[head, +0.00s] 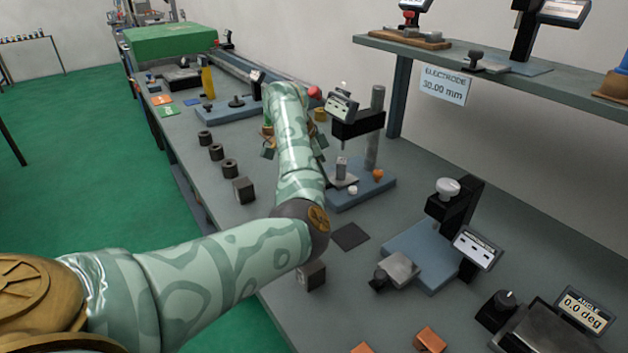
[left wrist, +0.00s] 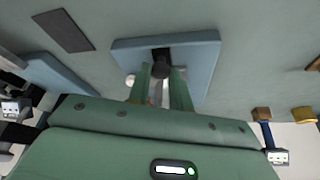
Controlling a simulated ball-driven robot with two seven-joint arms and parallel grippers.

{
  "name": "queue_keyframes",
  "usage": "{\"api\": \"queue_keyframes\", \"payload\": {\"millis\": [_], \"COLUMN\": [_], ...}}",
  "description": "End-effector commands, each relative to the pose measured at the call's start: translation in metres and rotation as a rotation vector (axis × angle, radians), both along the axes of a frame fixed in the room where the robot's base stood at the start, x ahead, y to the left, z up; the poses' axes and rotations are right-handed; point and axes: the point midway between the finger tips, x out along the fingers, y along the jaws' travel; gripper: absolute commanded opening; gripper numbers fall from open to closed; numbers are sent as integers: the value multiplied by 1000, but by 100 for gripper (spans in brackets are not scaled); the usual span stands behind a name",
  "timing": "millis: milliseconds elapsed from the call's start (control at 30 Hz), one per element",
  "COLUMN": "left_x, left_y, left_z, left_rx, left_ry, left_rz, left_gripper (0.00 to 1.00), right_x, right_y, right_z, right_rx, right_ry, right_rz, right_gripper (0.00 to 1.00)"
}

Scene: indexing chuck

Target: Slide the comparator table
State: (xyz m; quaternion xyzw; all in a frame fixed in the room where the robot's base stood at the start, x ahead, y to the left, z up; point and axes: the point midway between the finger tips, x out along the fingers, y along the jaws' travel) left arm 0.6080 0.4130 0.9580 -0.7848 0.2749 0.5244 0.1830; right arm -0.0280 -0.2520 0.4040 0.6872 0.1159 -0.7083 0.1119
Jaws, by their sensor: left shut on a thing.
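The comparator (head: 343,108) has a digital display on a black arm, a grey column and a blue base (head: 362,193). Its small grey table (head: 346,181) sits under the display with a metal cylinder (head: 341,166) on it. In the left wrist view, the blue base (left wrist: 203,50) lies beneath my left gripper (left wrist: 161,75). Its two green fingers are shut on a dark round knob (left wrist: 160,69) at the base's front side. In the head view my own arm covers the knob and the fingertips. The join between knob and table is hidden. My right gripper is not in view.
A dark flat pad (head: 350,236) lies on the near side of the comparator. Another blue-based gauge (head: 425,255) stands closer to me. Several dark blocks and rings line the bench's front edge. A shelf (head: 480,70) overhangs the back. Bare bench surrounds the pad.

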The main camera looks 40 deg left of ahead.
Motion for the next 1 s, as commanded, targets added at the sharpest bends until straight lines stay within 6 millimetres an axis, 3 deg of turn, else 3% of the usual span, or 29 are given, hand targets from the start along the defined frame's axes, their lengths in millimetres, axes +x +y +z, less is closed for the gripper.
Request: {"api": "queue_keyframes", "payload": {"millis": [167,200,267,533,667,1000], "left_x": [1,1,1,0,-3,-27], "left_y": [-1,-1,-1,0,2,22], "left_z": [3,3,3,3,13,98], "left_rx": [1,1,2,1,2,0], "left_ry": [-4,-5,-5,-3,-5,-12], "left_rz": [-3,-4,-3,-2,-1,0], "left_gripper": [0,27,43,43,43,43], "right_x": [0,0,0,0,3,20], "right_y": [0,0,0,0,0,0], "right_z": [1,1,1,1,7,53], "right_rx": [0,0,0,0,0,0], "right_ry": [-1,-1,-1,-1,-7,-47], "right_rz": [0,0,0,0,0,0], "right_gripper": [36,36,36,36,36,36]}}
